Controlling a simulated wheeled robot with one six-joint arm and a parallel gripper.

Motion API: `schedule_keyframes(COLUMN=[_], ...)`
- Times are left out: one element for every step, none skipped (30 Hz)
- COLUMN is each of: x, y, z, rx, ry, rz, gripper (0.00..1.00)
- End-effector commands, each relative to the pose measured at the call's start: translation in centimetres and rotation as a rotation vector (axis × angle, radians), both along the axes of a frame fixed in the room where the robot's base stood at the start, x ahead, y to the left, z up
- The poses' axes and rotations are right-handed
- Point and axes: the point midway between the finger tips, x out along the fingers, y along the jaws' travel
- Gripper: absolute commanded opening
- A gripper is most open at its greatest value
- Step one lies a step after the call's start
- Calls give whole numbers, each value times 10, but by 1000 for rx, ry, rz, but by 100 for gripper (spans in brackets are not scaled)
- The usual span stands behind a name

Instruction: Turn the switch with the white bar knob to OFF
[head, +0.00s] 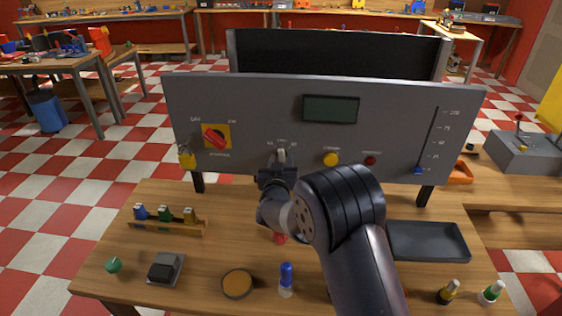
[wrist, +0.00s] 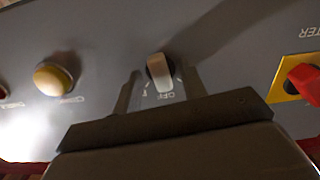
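The white bar knob (head: 282,155) is on the grey panel, low and left of its middle, with small labels around it. In the wrist view the knob (wrist: 160,72) stands close to upright in the picture, its lower end near the OFF marking (wrist: 168,96). My gripper (head: 279,169) is in front of the knob and partly hides it in the head view. In the wrist view my gripper (wrist: 159,90) is open, with one finger on each side of the knob and a visible gap on both sides. The fingers do not appear to touch it.
A red rotary switch on a yellow plate (head: 215,136) and a yellow padlock (head: 187,160) are left of the knob. A yellow button (head: 331,159), a red button (head: 370,160) and a vertical slider (head: 418,171) are to the right. Small items lie on the bench (head: 200,265).

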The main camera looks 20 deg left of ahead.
Motion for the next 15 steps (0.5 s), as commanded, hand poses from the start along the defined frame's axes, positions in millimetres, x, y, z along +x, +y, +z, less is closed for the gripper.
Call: schedule_keyframes(x=[0,0,0,0,0,0,0,0,0,0,0,0,0,0,0], y=[0,0,0,0,0,0,0,0,0,0,0,0,0,0,0], z=[0,0,0,0,0,0,0,0,0,0,0,0,0,0,0], rx=[0,0,0,0,0,0,0,0,0,0,0,0,0,0,0], ry=[0,0,0,0,0,0,0,0,0,0,0,0,0,0,0], rz=[0,0,0,0,0,0,0,0,0,0,0,0,0,0,0], gripper=[37,34,31,29,26,23,20,18,15,12,10,6,4,2,0])
